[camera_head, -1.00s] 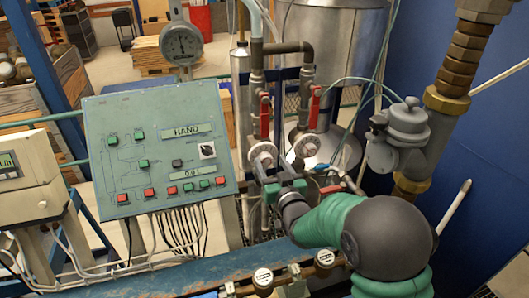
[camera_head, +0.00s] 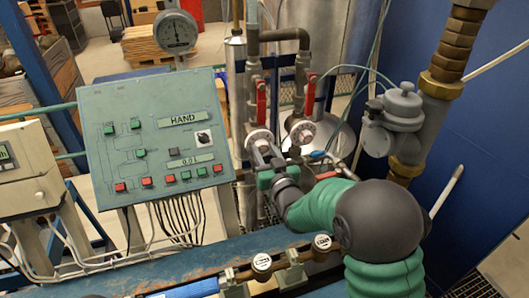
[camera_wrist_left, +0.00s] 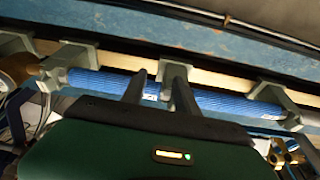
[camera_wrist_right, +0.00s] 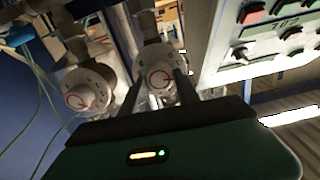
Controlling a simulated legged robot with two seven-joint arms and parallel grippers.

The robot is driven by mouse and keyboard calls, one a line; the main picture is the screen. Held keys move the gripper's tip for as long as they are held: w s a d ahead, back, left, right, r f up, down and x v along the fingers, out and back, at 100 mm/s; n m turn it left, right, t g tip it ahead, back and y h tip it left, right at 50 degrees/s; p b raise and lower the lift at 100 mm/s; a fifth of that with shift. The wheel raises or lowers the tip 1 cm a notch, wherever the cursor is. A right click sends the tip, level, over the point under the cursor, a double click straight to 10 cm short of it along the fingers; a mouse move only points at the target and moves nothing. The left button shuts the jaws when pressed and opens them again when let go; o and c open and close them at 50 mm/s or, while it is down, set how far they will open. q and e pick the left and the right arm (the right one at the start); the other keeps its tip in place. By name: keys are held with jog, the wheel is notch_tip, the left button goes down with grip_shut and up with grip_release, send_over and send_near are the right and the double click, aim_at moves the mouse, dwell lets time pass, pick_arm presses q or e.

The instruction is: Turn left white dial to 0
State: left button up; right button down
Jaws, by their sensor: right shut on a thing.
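The left white dial (camera_head: 259,139) is on the vertical pipework right of the control panel. The right white dial (camera_head: 302,132) is beside it. My right gripper (camera_head: 264,157) reaches up to the left dial from below. In the right wrist view the left dial (camera_wrist_right: 160,79) sits between my right gripper's fingers (camera_wrist_right: 155,88), which are shut on it. The right dial (camera_wrist_right: 80,97) stands free outside them. The numbers are too small to read. My left gripper (camera_wrist_left: 160,88) shows only in its wrist view, its fingers apart at a blue ribbed tube (camera_wrist_left: 110,84).
The green control panel (camera_head: 150,140) with buttons stands left of the dials. Red-handled valves (camera_head: 261,102) are above the dials. A grey fitting (camera_head: 402,110) with a thick pipe stands at the right. A blue beam (camera_head: 150,268) runs along the front.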

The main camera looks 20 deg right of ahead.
jog(key=shift+f+n+b, duration=0.4)
jog(key=shift+n+b, duration=0.6)
jog(key=shift+b, duration=0.15)
jog(key=n+b, duration=0.4)
jog(key=shift+a, duration=0.1)
pick_arm(q)
jog(key=b+x, duration=0.1)
jog(key=x, duration=0.2)
jog(key=s+b+x, duration=0.1)
jog(key=x, duration=0.2)
jog(key=s+b+x, duration=0.1)
jog(key=x, duration=0.2)
jog(key=shift+d+f, duration=0.1)
jog(key=shift+f, duration=0.5)
pick_arm(e)
jog(key=n, duration=0.4)
pick_arm(q)
jog(key=shift+f+b, duration=0.5)
jog(key=shift+b, duration=0.25)
pick_arm(e)
jog(key=shift+n, duration=0.9)
